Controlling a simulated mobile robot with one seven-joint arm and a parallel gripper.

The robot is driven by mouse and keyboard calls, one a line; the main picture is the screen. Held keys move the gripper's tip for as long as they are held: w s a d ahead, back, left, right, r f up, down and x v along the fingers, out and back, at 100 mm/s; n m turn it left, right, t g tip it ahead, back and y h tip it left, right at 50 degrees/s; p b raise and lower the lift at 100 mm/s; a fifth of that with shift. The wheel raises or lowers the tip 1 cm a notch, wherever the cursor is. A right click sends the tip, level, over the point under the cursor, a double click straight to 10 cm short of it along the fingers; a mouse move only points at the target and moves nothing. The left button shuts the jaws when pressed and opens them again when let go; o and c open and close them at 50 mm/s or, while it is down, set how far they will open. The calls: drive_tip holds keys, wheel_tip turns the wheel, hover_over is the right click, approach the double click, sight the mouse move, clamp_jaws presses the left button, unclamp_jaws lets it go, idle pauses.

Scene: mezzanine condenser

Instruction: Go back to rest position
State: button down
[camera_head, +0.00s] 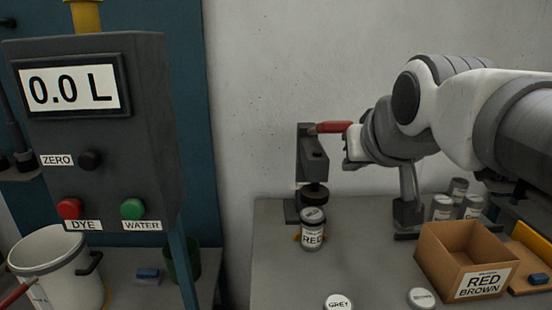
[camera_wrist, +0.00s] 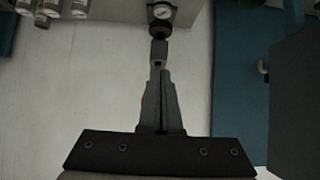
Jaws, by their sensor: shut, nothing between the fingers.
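My gripper (camera_head: 352,150) is at the right end of the red lever handle (camera_head: 333,127) of a dark press on the bench. I cannot tell from the head view whether it touches the handle. In the wrist view my gripper (camera_wrist: 160,100) has its fingers together with nothing seen between them. Below the press head stands a can labelled RED (camera_head: 312,236). The can is upright under the round plunger. The press post (camera_head: 311,165) stands against the wall.
A cardboard box labelled RED BROWN (camera_head: 464,262), a GREY can (camera_head: 338,303) and another can (camera_head: 422,298) are on the bench (camera_head: 375,262). Several cans stand behind the box. At left are a dispenser panel (camera_head: 100,140) reading 0.0 L and a white bucket (camera_head: 62,270).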

idle(0.4)
drive_tip(key=s+f+g, duration=0.5)
drive_tip(key=s+f, duration=0.9)
drive_tip(key=f, duration=0.2)
wheel_tip(320, 180, up, 12)
drive_tip(key=p, duration=1.2)
drive_tip(key=shift+w, duration=0.25)
